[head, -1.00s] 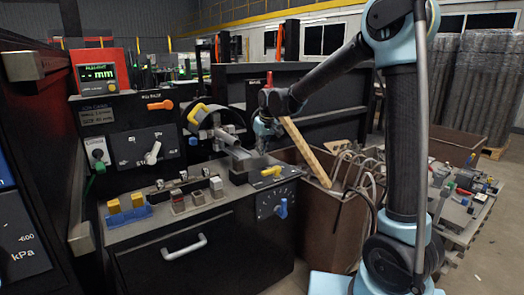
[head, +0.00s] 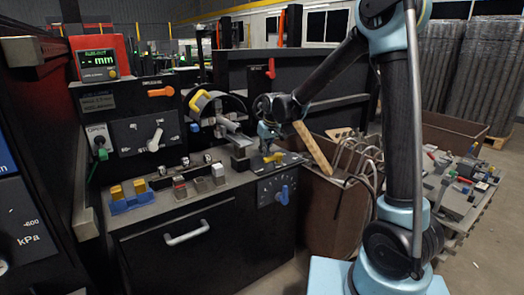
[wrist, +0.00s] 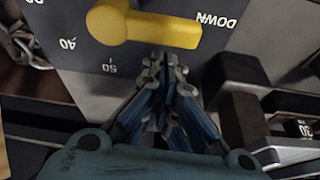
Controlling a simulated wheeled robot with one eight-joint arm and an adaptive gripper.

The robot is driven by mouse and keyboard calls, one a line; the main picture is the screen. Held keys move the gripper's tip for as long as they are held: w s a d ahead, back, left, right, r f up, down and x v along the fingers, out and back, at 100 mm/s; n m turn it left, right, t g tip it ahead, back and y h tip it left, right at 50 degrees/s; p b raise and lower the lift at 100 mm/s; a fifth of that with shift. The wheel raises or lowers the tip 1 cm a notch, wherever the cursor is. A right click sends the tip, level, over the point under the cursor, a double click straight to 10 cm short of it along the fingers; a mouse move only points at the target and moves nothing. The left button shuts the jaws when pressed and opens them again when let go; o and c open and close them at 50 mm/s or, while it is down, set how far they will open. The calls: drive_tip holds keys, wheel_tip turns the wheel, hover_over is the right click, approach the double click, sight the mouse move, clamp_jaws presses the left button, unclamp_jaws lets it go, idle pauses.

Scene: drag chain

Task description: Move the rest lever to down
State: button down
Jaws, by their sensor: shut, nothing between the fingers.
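The rest lever is a yellow handle (wrist: 150,26) on a grey plate in the wrist view. Its round hub is at the left and its arm reaches right, the tip close to the upside-down word DOWN (wrist: 217,20). In the head view the yellow lever (head: 273,158) is small on the right end of the bench top. My gripper (wrist: 165,62) is shut and empty. Its fingertips are just below the lever's arm in the wrist view; I cannot tell whether they touch it. In the head view my gripper (head: 268,145) is right above the lever and partly blurred into it.
A grey bar and clamp (head: 236,145) stand just left of my gripper. Small colored blocks (head: 198,187) sit along the bench front. A blue knob (head: 283,195) is on the front face below. A wooden plank (head: 312,148) leans in a brown bin at the right.

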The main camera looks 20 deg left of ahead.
drive_tip(key=shift+s+d, duration=0.1)
drive_tip(key=shift+s, duration=0.05)
drive_tip(key=shift+s+d, duration=0.45)
drive_tip(key=shift+s, duration=0.15)
drive_tip(key=shift+f, duration=0.1)
drive_tip(key=w+a, duration=0.3)
drive_tip(key=shift+a, duration=0.3)
drive_tip(key=v, duration=1)
drive_tip(key=shift+d, duration=0.2)
drive_tip(key=shift+w, duration=0.1)
